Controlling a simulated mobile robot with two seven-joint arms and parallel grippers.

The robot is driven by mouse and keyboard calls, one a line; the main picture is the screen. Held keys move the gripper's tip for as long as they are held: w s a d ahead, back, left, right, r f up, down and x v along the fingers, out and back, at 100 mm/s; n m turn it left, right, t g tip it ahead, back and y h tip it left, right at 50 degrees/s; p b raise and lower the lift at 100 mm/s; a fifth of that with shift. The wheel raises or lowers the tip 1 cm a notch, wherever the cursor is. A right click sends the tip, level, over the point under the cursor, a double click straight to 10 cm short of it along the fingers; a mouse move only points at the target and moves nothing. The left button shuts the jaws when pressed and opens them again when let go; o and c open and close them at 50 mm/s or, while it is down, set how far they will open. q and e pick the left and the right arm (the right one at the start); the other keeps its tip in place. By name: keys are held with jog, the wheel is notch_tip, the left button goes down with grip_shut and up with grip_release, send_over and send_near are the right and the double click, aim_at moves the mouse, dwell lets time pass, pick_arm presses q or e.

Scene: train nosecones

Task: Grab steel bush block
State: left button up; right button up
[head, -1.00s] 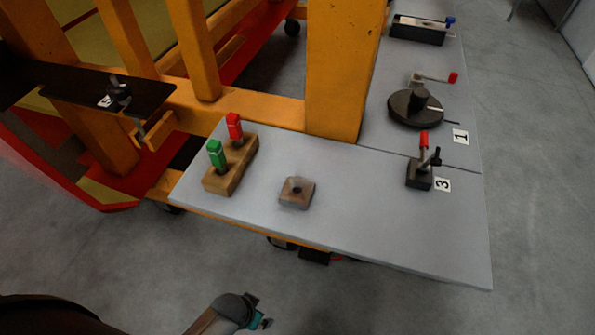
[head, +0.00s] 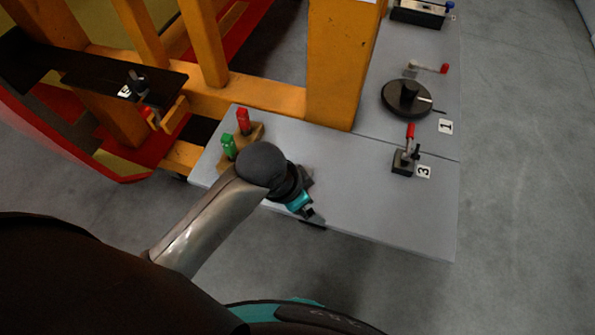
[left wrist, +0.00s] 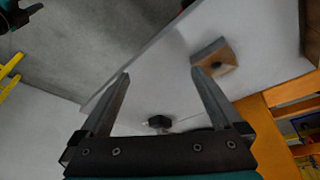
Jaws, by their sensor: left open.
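The steel bush block (left wrist: 214,62) is a small squarish block with a brownish top and a dark hole. In the left wrist view it lies on the grey table (left wrist: 262,25), close to the right fingertip. In the head view my arm hides most or all of it. My left gripper (left wrist: 162,74) is open, with nothing between its fingers. The block is to the right of the gap between them. In the head view my left gripper (head: 309,212) is over the table's front edge.
A wooden holder with a green handle (head: 228,146) and a red handle (head: 243,121) stands left of my gripper. A toggle clamp (head: 404,160) beside label 3 is at the right. An orange post (head: 335,75) rises behind.

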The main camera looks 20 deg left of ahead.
pick_arm(q)
jog(key=w+a+r+m+g+y+p, duration=0.2)
jog(key=w+a+r+m+g+y, duration=0.15)
jog(key=w+r+m, duration=0.6)
jog(key=shift+m+t+h, duration=0.25)
jog(key=shift+m, duration=0.1)
jog(key=f, duration=0.6)
jog(key=s+f, duration=0.1)
jog(key=f, duration=0.2)
jog(key=shift+a+b, duration=0.2)
jog(key=shift+b, duration=0.1)
jog(key=shift+a+f, duration=0.2)
jog(key=shift+f, duration=2.5)
jog(key=shift+c, duration=0.2)
jog(key=shift+w, duration=0.1)
grip_shut()
